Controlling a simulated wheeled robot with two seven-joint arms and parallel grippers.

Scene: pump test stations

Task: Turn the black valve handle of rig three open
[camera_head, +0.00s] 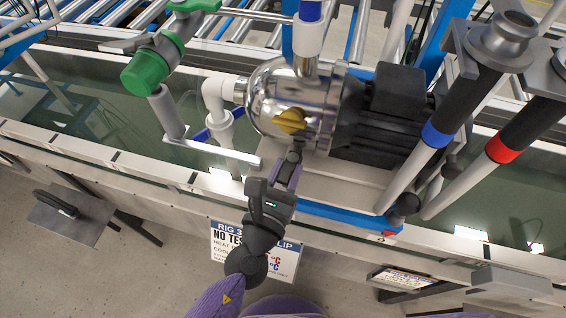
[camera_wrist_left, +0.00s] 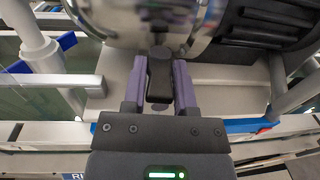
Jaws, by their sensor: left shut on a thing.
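The black valve handle (camera_wrist_left: 160,78) is below the polished metal pump body (camera_head: 275,95). In the left wrist view it stands between the two purple fingers of my left gripper (camera_wrist_left: 159,92), which is shut on it. A sign (camera_head: 232,250) reading RIG 3 hangs on the front, partly behind my arm. My right gripper is not in view.
A black finned motor (camera_head: 385,115) joins the pump on the right. A green valve (camera_head: 145,70) and white pipe (camera_head: 217,105) stand on the left. Two black hoses with blue (camera_head: 436,134) and red (camera_head: 502,150) bands stand at the right. A blue strip (camera_head: 345,217) edges the rig's base.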

